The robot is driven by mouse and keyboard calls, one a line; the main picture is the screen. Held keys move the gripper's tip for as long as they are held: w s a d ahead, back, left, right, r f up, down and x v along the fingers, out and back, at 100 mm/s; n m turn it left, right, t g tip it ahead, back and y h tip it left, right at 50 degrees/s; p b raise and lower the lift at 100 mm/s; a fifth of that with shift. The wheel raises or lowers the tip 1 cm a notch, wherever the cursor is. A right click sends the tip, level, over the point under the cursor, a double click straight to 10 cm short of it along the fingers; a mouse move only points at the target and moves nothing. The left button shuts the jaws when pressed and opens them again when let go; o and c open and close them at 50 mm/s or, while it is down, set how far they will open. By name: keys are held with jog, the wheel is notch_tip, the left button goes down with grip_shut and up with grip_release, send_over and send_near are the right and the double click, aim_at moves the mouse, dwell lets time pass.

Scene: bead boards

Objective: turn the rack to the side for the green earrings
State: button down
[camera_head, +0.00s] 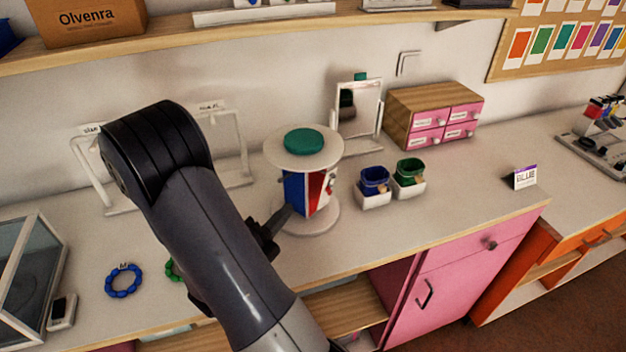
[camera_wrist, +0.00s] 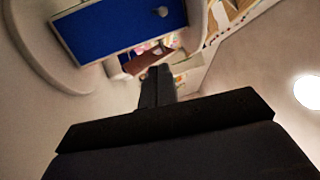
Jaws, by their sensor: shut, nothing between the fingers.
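The rack (camera_head: 296,189) stands upright on the counter on a round white base, with a round white top and a green disc on it. In the head view a blue side and a red side show, and a whitish side at the right edge. In the wrist view its blue panel (camera_wrist: 115,27) fills the upper left, with a small pale knob on it. My gripper (camera_head: 284,214) is shut and empty, its tip close to the lower left of the blue side. In the wrist view the fingers (camera_wrist: 158,86) are together. I cannot tell if they touch the rack. I cannot make out green earrings.
Blue and green cups (camera_head: 409,172) in white holders stand right of the rack. A mirror (camera_head: 358,108) and pink drawer box (camera_head: 433,115) are behind. A blue bead bracelet (camera_head: 123,281) lies front left, with a green one partly behind my arm. White stands are behind my arm.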

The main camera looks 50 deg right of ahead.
aim_at(321, 173)
jog(key=d+p, duration=0.1)
jog(key=d, duration=0.2)
jog(key=d+r, duration=0.1)
jog(key=d, duration=0.3)
jog(key=d+r+p, duration=0.1)
jog(key=d, duration=0.2)
jog(key=shift+w+d+p, duration=0.15)
jog(key=shift+d+p, duration=0.15)
jog(key=shift+d, duration=0.05)
jog(key=shift+r, duration=0.1)
jog(key=shift+s+d+p, duration=0.25)
jog(key=shift+d+p, duration=0.05)
jog(key=shift+d, duration=0.05)
